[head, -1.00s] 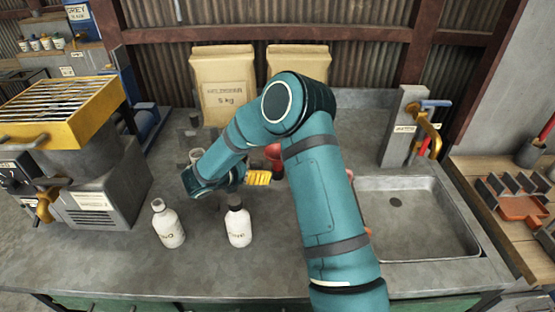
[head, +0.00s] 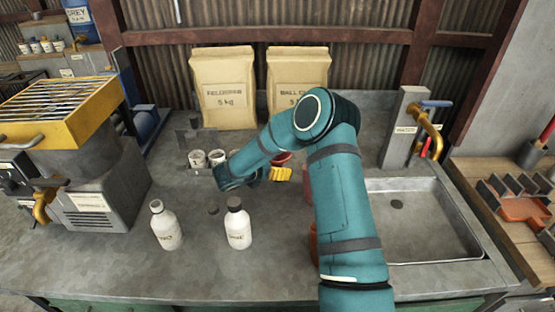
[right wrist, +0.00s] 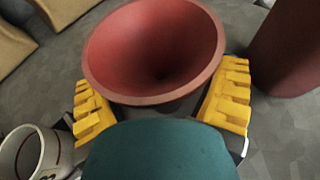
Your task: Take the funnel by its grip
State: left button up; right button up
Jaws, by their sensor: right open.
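The red funnel (right wrist: 155,45) fills the upper middle of the right wrist view, with its wide mouth facing the camera. Its lower part and grip are hidden below the rim. My right gripper (right wrist: 160,106) is open, with one yellow finger on each side of the funnel; I cannot tell whether either touches it. In the head view, the yellow fingers of my right gripper (head: 281,174) show just in front of a small red part of the funnel (head: 283,158), the rest being hidden by my arm. My left gripper is not in view.
White cups (head: 198,159) stand left of the gripper, one close by in the wrist view (right wrist: 35,152). A dark red cylinder (right wrist: 295,48) stands at right there. Two white bottles (head: 166,225) (head: 238,225) stand in front, paper bags (head: 223,88) behind, a sink (head: 425,225) at right.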

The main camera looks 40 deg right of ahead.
grip_shut()
notch_tip(320, 180, up, 10)
jog(key=shift+r+p, duration=0.1)
jog(key=shift+p, duration=0.8)
